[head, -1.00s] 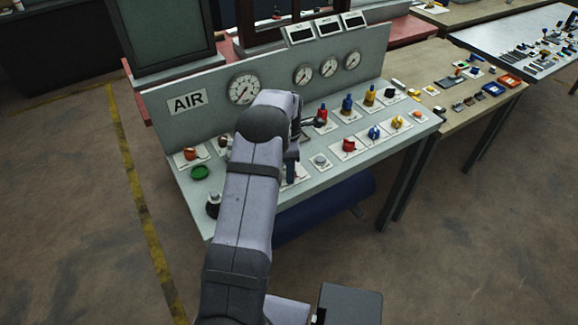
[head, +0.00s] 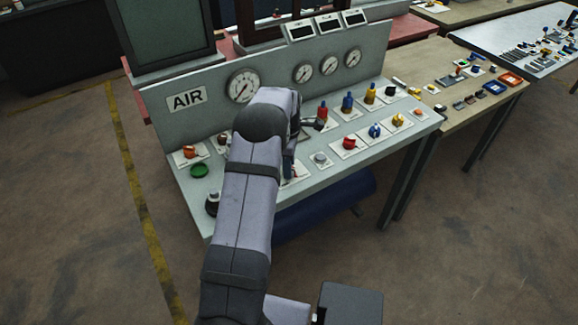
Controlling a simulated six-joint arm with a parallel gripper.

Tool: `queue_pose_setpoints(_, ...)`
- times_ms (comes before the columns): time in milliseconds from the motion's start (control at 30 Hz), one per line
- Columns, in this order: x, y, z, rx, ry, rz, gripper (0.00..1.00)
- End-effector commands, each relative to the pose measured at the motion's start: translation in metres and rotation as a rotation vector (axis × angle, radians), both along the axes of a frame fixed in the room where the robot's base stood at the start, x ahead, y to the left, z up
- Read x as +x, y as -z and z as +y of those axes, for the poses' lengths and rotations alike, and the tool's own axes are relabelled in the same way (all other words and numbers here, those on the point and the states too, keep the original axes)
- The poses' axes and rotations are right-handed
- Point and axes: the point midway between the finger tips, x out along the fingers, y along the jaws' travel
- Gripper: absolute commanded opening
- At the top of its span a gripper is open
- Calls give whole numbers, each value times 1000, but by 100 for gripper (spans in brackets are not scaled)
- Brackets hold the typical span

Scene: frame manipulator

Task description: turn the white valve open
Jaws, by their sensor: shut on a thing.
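My gripper (head: 289,168) points down at the sloped grey panel (head: 340,180), just right of my forearm. It is shut on a part standing at a white plate (head: 300,173). That part, which I take for the white valve, is mostly hidden by the gripper and arm, so its colour and turn angle do not show. A small pale round knob (head: 320,159) sits on its own plate just right of the gripper, apart from it.
Red (head: 349,143), blue (head: 374,131) and yellow (head: 397,121) knobs stand to the right. Taller red (head: 322,113), blue (head: 347,102) and yellow (head: 370,93) fittings stand behind. A green button (head: 199,170) and an orange knob (head: 189,152) are left. The gauge wall rises behind.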

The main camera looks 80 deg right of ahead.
Motion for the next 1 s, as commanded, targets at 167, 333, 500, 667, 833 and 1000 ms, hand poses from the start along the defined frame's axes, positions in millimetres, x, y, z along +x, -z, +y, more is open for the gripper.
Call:
queue_pose_setpoints(167, 0, 1, -1, -2, 166, 0, 10)
queue_pose_setpoints(333, 1, 0, -1, -1, 327, 0, 10)
queue_pose_setpoints(500, 1, 0, -1, -2, 487, 0, 10)
queue_pose_setpoints(667, 1, 0, -1, -3, 640, 1, 10)
queue_pose_setpoints(833, 1, 0, -2, -2, 802, 0, 10)
queue_pose_setpoints(1000, 1, 0, -2, -2, 959, 0, 10)
